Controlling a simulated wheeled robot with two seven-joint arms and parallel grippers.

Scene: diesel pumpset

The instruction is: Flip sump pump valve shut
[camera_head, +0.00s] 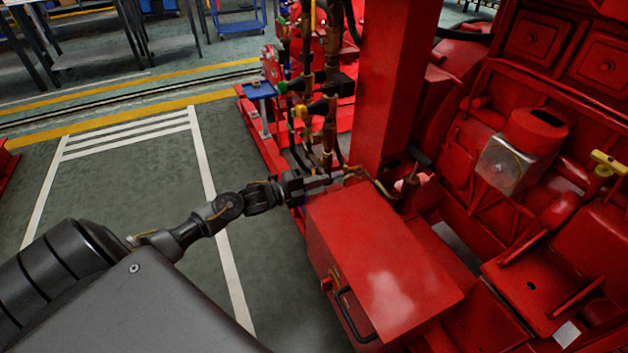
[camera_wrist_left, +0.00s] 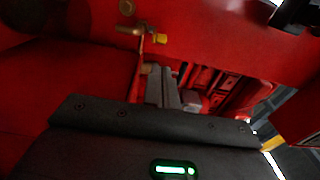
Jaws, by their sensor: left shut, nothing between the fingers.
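My left gripper (camera_head: 328,181) reaches in from the left, just above the far left corner of the red box. Its fingers are shut and empty, and they also show in the left wrist view (camera_wrist_left: 166,88). Brass pipe fittings (camera_head: 352,175) sit right at the fingertips. My right gripper is not in view.
The red box (camera_head: 375,260) with a black handle lies just right of and below the gripper. A red post (camera_head: 390,80) rises behind it. Vertical pipes with black-handled valves (camera_head: 318,105) stand beyond the gripper. Red engine parts fill the right. Open floor (camera_head: 120,190) lies left.

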